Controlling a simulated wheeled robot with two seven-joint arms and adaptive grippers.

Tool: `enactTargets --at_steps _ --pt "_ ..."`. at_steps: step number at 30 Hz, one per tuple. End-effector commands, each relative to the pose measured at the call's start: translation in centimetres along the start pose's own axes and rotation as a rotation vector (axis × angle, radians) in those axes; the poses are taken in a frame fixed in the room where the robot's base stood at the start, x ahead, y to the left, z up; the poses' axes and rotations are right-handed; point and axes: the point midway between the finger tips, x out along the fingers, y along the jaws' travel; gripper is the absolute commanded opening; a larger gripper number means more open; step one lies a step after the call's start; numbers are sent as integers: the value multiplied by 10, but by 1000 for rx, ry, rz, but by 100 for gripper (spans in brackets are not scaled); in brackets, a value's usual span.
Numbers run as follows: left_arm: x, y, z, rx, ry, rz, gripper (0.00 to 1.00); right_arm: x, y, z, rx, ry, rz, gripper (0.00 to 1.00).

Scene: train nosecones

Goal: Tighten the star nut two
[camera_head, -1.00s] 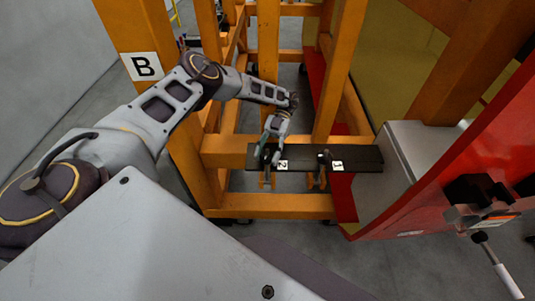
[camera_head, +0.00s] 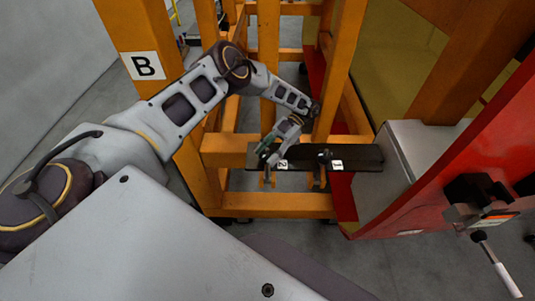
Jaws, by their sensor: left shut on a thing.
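The dark bracket plate (camera_head: 355,158) runs across the orange frame in the middle of the camera_head view. It carries two small white labels. The label 2 (camera_head: 282,164) is on its left part and the label 1 (camera_head: 337,164) is to the right. My left gripper (camera_head: 267,160) is at the left end of the plate, beside label 2, shut on star nut two. The nut is mostly hidden by the gripper. Star nut one (camera_head: 324,159) is a dark knob beside label 1, with nothing touching it. My right gripper is not in view.
Orange posts, one with a B sign (camera_head: 144,66), stand around my left arm. A grey box (camera_head: 413,150) and a red panel (camera_head: 450,190) with a black clamp (camera_head: 480,195) are at the right. Grey floor shows below the frame.

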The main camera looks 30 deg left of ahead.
Motion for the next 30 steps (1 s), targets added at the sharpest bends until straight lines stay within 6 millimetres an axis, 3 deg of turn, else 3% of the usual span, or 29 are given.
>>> enactTargets --at_steps 18,30 --pt "0 0 0 181 1 435 20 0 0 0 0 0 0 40" --pt "0 0 0 239 1 580 20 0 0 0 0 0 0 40"
